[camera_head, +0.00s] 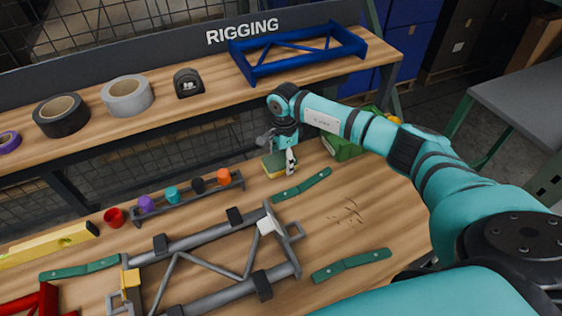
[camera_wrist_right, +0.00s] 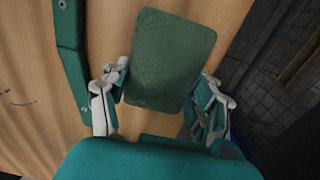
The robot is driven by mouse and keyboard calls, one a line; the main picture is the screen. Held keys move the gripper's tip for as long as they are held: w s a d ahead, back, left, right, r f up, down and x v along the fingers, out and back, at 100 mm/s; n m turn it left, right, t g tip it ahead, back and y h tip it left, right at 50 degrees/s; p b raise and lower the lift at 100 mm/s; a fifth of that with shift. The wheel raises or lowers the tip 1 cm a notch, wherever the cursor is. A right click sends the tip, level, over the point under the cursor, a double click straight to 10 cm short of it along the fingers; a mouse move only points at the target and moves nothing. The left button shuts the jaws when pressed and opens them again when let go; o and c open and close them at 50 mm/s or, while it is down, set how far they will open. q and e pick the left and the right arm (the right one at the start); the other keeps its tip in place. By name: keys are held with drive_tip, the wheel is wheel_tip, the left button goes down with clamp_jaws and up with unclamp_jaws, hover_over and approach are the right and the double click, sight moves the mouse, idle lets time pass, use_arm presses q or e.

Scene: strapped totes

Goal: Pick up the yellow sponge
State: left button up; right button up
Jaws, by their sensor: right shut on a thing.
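The sponge (camera_head: 272,166) is yellow with a green top layer and sits at the back of the workbench in the head view. In the right wrist view the sponge (camera_wrist_right: 172,58) shows its dark green face between my fingers. My right gripper (camera_head: 289,163) is shut on the sponge from above; its fingers (camera_wrist_right: 160,103) lie on either side of it in the right wrist view. Whether the sponge touches the bench or is slightly raised is hard to tell. My left gripper is not in view.
A green strap piece (camera_head: 302,185) lies close in front of the sponge. A green bin (camera_head: 345,148) stands to the right, partly behind my arm. A rack with coloured caps (camera_head: 188,198) and a grey frame (camera_head: 215,285) lie to the left. A shelf (camera_head: 215,100) runs behind.

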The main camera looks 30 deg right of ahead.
sight(284, 158)
wheel_tip(284, 158, up, 10)
drive_tip(key=shift+b, duration=0.95)
